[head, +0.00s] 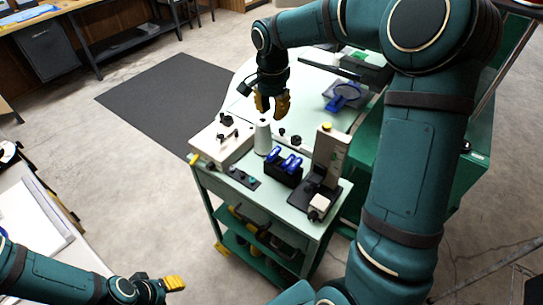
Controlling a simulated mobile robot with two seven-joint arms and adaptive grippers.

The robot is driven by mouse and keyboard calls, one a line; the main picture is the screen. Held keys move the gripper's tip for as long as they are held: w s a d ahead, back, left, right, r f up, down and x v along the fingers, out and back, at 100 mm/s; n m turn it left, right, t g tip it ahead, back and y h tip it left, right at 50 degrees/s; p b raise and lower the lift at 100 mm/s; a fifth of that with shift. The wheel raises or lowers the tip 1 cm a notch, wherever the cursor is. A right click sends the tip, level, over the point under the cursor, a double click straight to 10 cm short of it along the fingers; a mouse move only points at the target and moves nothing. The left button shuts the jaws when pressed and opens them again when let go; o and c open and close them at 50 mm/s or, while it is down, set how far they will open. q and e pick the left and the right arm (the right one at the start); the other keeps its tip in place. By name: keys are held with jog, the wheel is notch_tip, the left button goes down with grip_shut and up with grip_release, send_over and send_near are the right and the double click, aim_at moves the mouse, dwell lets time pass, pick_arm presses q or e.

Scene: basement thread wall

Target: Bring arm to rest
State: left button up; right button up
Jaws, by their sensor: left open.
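My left gripper (172,284) is at the bottom left, low over the floor, with its yellow fingertips pointing right. It is open and nothing shows in it. My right gripper (271,103) hangs pointing down above the back edge of the green cart (231,195).
The cart top also holds a white box with black knobs (221,139), blue-handled parts in a black holder (284,165) and an upright grey device (328,160). A pale table (310,118) with a blue item (343,96) stands behind. A dark mat (170,98) lies on open floor.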

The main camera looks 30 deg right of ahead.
jog(key=shift+r, duration=1.25)
